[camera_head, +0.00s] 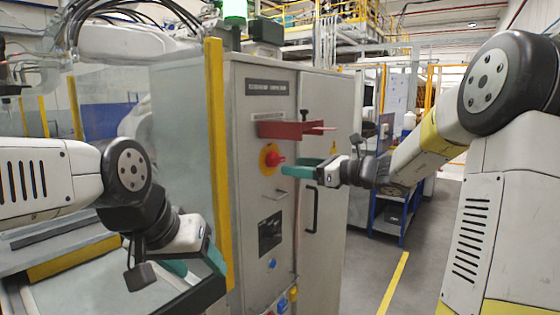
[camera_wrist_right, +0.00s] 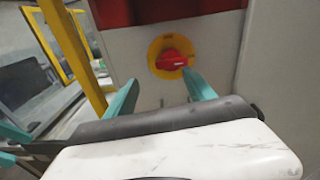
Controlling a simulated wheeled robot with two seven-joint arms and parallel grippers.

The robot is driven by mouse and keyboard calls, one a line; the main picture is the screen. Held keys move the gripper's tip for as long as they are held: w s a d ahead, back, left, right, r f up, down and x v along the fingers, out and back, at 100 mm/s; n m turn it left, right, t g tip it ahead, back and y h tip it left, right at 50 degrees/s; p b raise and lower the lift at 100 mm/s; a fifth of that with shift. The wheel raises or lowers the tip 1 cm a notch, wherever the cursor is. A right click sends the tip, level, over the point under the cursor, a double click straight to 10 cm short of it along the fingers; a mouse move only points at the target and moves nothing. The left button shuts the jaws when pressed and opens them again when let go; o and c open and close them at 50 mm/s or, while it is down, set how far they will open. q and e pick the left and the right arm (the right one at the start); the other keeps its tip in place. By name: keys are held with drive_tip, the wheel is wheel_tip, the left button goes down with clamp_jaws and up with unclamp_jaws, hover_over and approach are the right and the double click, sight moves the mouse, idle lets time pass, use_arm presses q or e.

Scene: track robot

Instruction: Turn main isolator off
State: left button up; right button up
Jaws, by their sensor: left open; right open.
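The main isolator is a red rotary handle (camera_head: 275,159) on a yellow round plate (camera_head: 265,166), on the front of a grey cabinet (camera_head: 258,98). In the right wrist view the red handle (camera_wrist_right: 173,60) lies roughly sideways on its yellow plate (camera_wrist_right: 157,48), beyond my fingers. My right gripper (camera_head: 288,170) is open, its teal fingertips close to the handle's right side; whether they touch it I cannot tell. Its two teal fingers also show in the right wrist view (camera_wrist_right: 158,92). My left gripper (camera_head: 205,275) is low at the left, open and empty, well away from the isolator.
A red bracket (camera_head: 290,129) juts from the cabinet just above the isolator. A yellow post (camera_head: 215,150) stands at the cabinet's left edge. A black door handle (camera_head: 311,208) and a blue button (camera_head: 272,264) are lower down.

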sight(280, 159)
drive_tip(key=shift+m+t, duration=0.4)
drive_tip(key=shift+m, duration=0.3)
drive_tip(key=w+a, duration=0.1)
drive_tip(key=w, duration=0.1)
drive_tip(key=w+a, duration=0.4)
drive_tip(key=shift+w+a+r, duration=0.15)
drive_tip(key=shift+r, duration=0.1)
drive_tip(key=shift+c, duration=0.4)
drive_tip(key=c, duration=0.9)
drive_tip(key=shift+c, duration=0.2)
